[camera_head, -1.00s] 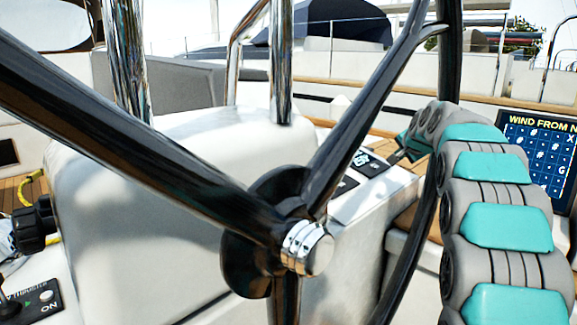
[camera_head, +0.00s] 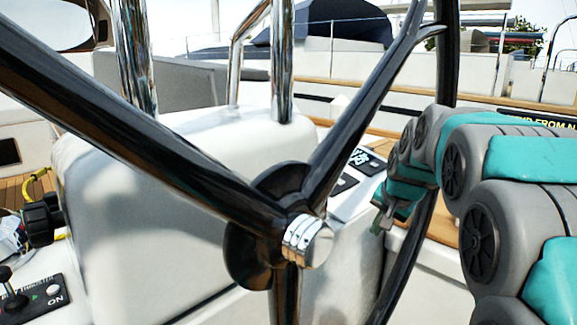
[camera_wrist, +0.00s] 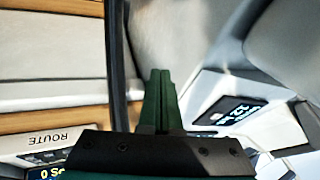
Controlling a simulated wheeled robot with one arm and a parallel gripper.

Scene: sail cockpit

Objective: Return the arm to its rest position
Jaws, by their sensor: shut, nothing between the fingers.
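My gripper (camera_head: 383,219) hangs at the end of my grey and teal arm, right of the wheel hub in the head view. In the wrist view my gripper (camera_wrist: 161,74) shows two dark green fingers pressed together with nothing between them. The black steering wheel (camera_head: 183,172) has a chrome hub (camera_head: 307,241). Its right-hand rim passes close by my gripper in the head view; I cannot tell whether they touch. In the wrist view a dark bar (camera_wrist: 117,60), probably the wheel rim, runs just left of the fingers.
A white pedestal (camera_head: 150,215) stands behind the wheel, with chrome posts (camera_head: 282,60). A small display panel (camera_wrist: 232,110) lies right of the fingers. A switch panel (camera_head: 32,298) with a lever is at lower left.

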